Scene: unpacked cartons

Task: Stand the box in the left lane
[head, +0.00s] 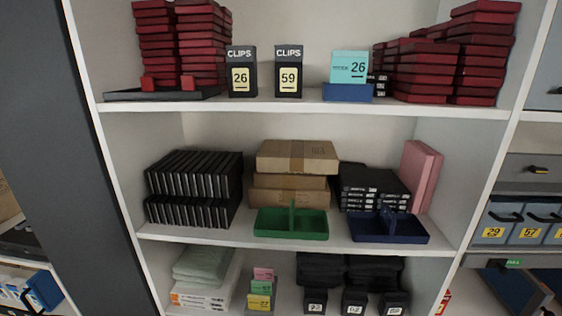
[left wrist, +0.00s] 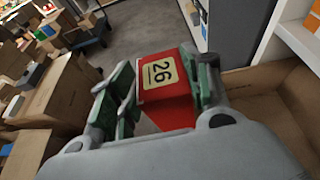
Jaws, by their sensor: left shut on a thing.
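In the left wrist view my left gripper (left wrist: 166,88) is shut on a red box (left wrist: 168,112) with a cream label reading 26. Its green-padded fingers sit on either side of the box. Neither gripper shows in the head view, and my right gripper is in no view. On the middle shelf (head: 330,246) stand a green tray (head: 268,235) and a navy tray (head: 372,238), each with an upright divider. Both look empty. I cannot tell which place is the left lane.
Cardboard boxes (head: 297,157) stand behind the green tray, black cases (head: 190,175) to its left and a pink box (head: 421,175) to the right. The top shelf (head: 300,106) holds red stacks and numbered boxes. In the wrist view, open cartons (left wrist: 50,85) lie at left.

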